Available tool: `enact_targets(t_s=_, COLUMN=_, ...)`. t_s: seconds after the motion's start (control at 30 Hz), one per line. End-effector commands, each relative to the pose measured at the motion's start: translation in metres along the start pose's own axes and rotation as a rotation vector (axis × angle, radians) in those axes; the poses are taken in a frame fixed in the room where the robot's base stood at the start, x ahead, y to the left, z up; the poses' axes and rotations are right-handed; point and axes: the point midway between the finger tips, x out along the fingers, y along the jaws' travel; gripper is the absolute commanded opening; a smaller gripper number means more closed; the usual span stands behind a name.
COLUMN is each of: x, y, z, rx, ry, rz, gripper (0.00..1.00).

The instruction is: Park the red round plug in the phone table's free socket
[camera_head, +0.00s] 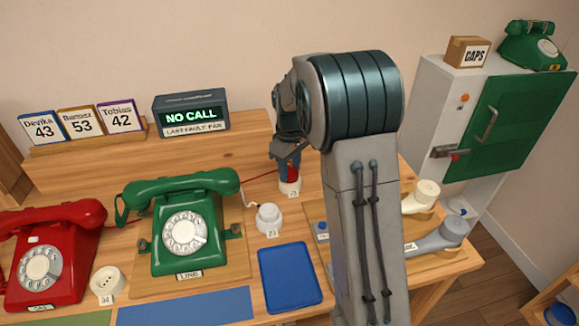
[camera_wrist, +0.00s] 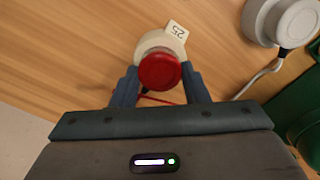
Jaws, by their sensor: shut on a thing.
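The red round plug (camera_wrist: 158,70) sits between my gripper's fingers (camera_wrist: 160,80) in the wrist view, and my gripper is shut on it. A white round socket (camera_wrist: 157,40) with a "25" tag is directly beneath the plug. I cannot tell whether the plug is seated in it or just above it. In the head view my gripper (camera_head: 287,158) points down at the back of the table, with the red plug (camera_head: 292,173) under it over the white socket (camera_head: 290,188). Another white socket (camera_head: 107,281), between the red and green phones, shows no plug in it.
A green phone (camera_head: 183,233) and a red phone (camera_head: 40,265) stand at the left. A white-plugged socket (camera_head: 269,218) is right of the green phone. A blue tray (camera_head: 290,277) lies in front. A red cord (camera_head: 262,175) runs left from the plug. A "NO CALL" display (camera_head: 191,115) stands behind.

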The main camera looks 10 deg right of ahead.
Motion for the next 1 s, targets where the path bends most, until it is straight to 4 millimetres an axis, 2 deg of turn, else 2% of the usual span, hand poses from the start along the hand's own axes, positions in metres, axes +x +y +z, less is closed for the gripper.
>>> enact_targets(t_s=0.27, x=0.002, y=0.0, z=0.0, rx=0.0, ry=0.0, rz=0.0, gripper=0.23)
enact_targets(t_s=0.3, x=0.002, y=0.0, z=0.0, rx=0.0, ry=0.0, rz=0.0, gripper=0.49)
enact_targets(t_s=0.37, x=0.002, y=0.0, z=0.0, rx=0.0, ry=0.0, rz=0.0, gripper=0.66)
enact_targets(t_s=0.73, x=-0.004, y=0.0, z=0.0, rx=0.0, ry=0.001, rz=0.001, gripper=0.66)
enact_targets(t_s=0.87, x=-0.022, y=0.001, z=0.0, rx=0.0, ry=0.003, rz=0.002, gripper=0.66)
enact_targets(t_s=1.0, x=-0.054, y=0.001, z=0.0, rx=0.0, ry=0.004, rz=0.004, gripper=0.66)
